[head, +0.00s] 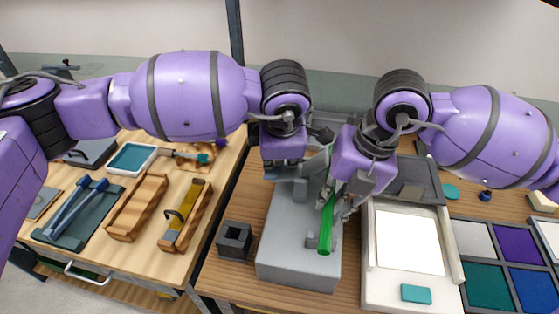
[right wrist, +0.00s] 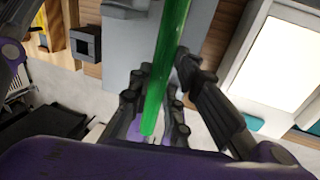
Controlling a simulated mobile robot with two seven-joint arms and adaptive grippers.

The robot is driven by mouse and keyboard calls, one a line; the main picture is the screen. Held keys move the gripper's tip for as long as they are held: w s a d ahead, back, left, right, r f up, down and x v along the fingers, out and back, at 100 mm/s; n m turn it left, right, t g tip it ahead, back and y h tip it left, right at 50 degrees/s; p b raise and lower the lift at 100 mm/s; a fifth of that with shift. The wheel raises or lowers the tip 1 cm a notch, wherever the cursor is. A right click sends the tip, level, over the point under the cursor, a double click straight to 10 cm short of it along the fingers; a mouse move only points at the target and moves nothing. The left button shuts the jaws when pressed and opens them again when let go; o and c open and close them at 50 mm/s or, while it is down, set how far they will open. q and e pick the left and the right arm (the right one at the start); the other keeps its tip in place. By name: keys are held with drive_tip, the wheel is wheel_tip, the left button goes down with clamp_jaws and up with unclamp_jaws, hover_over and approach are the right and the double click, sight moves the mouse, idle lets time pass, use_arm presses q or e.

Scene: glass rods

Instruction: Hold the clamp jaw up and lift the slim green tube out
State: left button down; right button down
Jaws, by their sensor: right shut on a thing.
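The slim green tube (head: 325,230) stands tilted over the grey clamp block (head: 298,265) in the head view. My right gripper (head: 338,196) is shut on the tube; the right wrist view shows the tube (right wrist: 168,62) running between its dark fingers (right wrist: 165,95). My left gripper (head: 300,188) is just left of the tube, at the upper part of the clamp. Its fingers blend with the grey clamp parts, so I cannot tell whether it is open or shut. The clamp jaw is mostly hidden behind the grippers. I cannot tell whether the tube's lower end touches the clamp.
A small dark square holder (head: 235,241) stands left of the clamp. A white-framed light panel (head: 368,270) lies close on the right, with colored tiles (head: 488,285) beyond it. A side table at left carries wooden trays (head: 137,207) and a blue tool (head: 76,208).

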use_arm(q)
drive_tip(key=shift+s+f, duration=0.3)
drive_tip(key=shift+f, duration=0.25)
use_arm(e)
drive_tip(key=shift+w+a+r, duration=0.15)
drive_tip(key=shift+a+r, duration=0.2)
drive_tip(key=shift+v, duration=0.85)
use_arm(q)
drive_tip(key=shift+w+r, duration=0.15)
drive_tip(key=shift+w, duration=0.05)
use_arm(e)
drive_tip(key=shift+w+r, duration=0.1)
drive_tip(key=shift+r, duration=1.5)
drive_tip(key=shift+a+v, duration=0.2)
drive_tip(key=shift+v, duration=0.7)
drive_tip(key=shift+a+v, duration=0.2)
drive_tip(key=shift+v, duration=0.65)
drive_tip(key=shift+w, duration=0.1)
